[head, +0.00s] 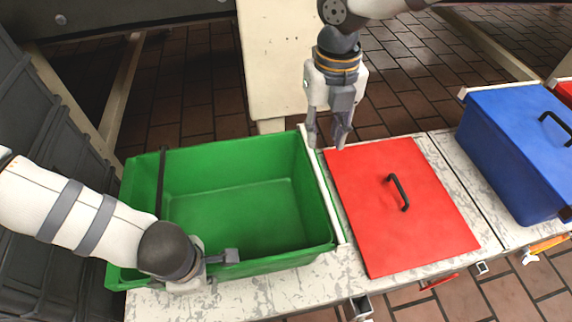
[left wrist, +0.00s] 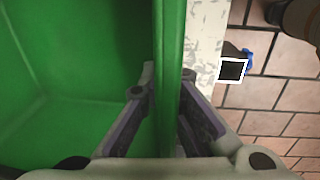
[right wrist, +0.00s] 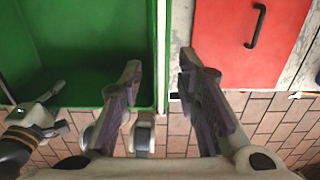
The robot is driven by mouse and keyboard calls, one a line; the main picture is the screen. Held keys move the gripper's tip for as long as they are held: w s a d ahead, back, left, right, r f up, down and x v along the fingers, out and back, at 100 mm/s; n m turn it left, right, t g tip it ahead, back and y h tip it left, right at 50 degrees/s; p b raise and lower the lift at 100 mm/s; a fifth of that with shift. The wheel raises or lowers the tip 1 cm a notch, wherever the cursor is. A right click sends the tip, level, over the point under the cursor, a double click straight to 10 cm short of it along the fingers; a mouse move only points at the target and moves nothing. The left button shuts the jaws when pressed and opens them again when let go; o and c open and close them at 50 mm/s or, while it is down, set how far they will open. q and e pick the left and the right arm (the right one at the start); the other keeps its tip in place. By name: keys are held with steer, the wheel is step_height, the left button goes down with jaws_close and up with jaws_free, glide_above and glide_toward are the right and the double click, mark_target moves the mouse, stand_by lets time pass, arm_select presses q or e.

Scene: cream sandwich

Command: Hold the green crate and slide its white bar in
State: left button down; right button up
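The green crate (head: 235,165) stands open and empty at the left of the pale bench. Its white bar (head: 321,187) lies along the crate's right side and also shows in the right wrist view (right wrist: 161,60). My left gripper (head: 228,257) is at the crate's near wall. In the left wrist view its fingers (left wrist: 168,100) close on either side of the green wall (left wrist: 170,40). My right gripper (head: 327,138) is open and points down near the bar's far end. In the right wrist view its fingers (right wrist: 158,72) are apart, with the bar's end between them, apparently untouched.
A red lid (head: 400,205) with a black handle lies close right of the bar. A blue box (head: 515,140) stands farther right. A black bar (head: 161,180) crosses the crate's left part. A pale post (head: 290,60) rises behind the bench. Tiled floor (head: 470,295) lies in front.

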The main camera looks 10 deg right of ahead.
mark_target(319, 175)
step_height(319, 175, down, 11)
steer(key=shift+d, duration=0.1)
jaws_close()
